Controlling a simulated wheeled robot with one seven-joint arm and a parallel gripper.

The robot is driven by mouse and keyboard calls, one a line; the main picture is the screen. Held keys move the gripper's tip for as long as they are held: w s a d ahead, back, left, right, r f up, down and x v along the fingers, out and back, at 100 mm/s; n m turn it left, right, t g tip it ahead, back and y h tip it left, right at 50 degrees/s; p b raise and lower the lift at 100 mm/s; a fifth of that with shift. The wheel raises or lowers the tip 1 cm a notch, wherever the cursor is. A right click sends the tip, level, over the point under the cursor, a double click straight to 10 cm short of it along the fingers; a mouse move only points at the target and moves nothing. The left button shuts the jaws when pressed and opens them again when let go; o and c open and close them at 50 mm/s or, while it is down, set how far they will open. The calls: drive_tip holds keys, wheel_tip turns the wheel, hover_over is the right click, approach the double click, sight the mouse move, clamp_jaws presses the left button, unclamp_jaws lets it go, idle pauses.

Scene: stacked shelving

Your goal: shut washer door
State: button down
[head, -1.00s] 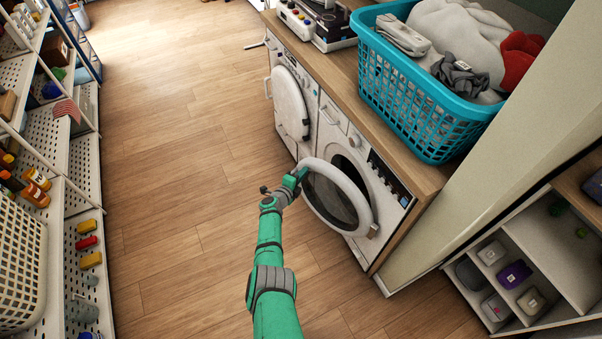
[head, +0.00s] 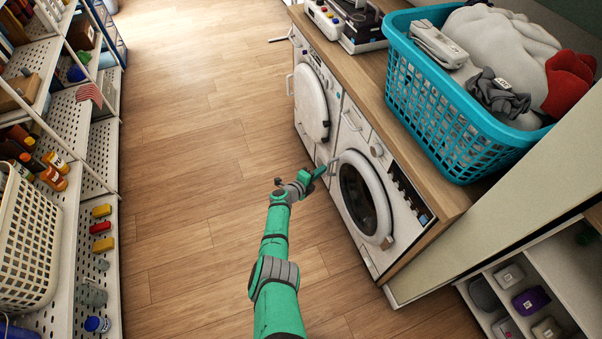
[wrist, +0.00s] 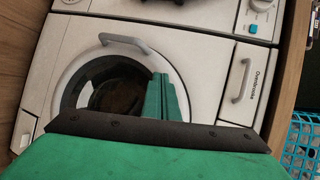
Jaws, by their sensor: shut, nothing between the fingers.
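The washer door (head: 381,228) is a round white ring with dark glass, on the nearer white washer (head: 419,212). It lies almost flat against the washer front; I cannot tell whether it is latched. In the wrist view the door (wrist: 69,71) shows its grey handle (wrist: 124,40) and dark glass, with its lower part hidden by my gripper. My gripper (head: 328,167) is shut and empty, just left of the door's left edge in the head view. Its green fingers (wrist: 160,80) overlap the door in the wrist view; contact is unclear.
A second white machine (head: 312,103) with a round door stands farther back. A teal laundry basket (head: 450,125) sits on the wooden counter (head: 362,75) above. White shelves (head: 90,150) line the left side. The wooden floor (head: 180,190) between is clear.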

drive_tip(key=s+a+r, duration=0.3)
drive_tip(key=a, duration=0.6)
drive_tip(key=shift+a, duration=0.4)
drive_tip(key=s+d+r+n+t, duration=0.2)
drive_tip(key=s+d+n+t, duration=0.15)
drive_tip(key=s+d, duration=0.35)
drive_tip(key=s+d+r+n+t, duration=0.25)
drive_tip(key=s+d+n, duration=0.2)
drive_tip(key=d, duration=0.45)
drive_tip(key=s+r+n+t+y, duration=0.15)
drive_tip(key=s+n, duration=0.25)
drive_tip(key=s, duration=0.4)
drive_tip(key=s+a+r+n+y, duration=0.2)
drive_tip(key=s+a+n, duration=0.15)
drive_tip(key=s, duration=0.45)
drive_tip(key=s+a+r+n+y, duration=0.3)
drive_tip(key=s+n, duration=0.1)
drive_tip(key=s, duration=0.4)
drive_tip(key=s+a+r+n+y, duration=0.2)
drive_tip(key=s+a+n, duration=0.15)
drive_tip(key=s, duration=0.45)
drive_tip(key=s+a+r+n+g+y, duration=0.1)
drive_tip(key=s+a+r+n+g, duration=0.1)
drive_tip(key=s+a+r, duration=0.6)
drive_tip(key=s+r+n, duration=0.1)
drive_tip(key=s+r, duration=0.1)
drive_tip(key=s, duration=0.2)
drive_tip(key=shift+s+r+n+g, duration=0.2)
drive_tip(key=shift+r+n+g, duration=0.05)
drive_tip(key=shift+n+g, duration=0.1)
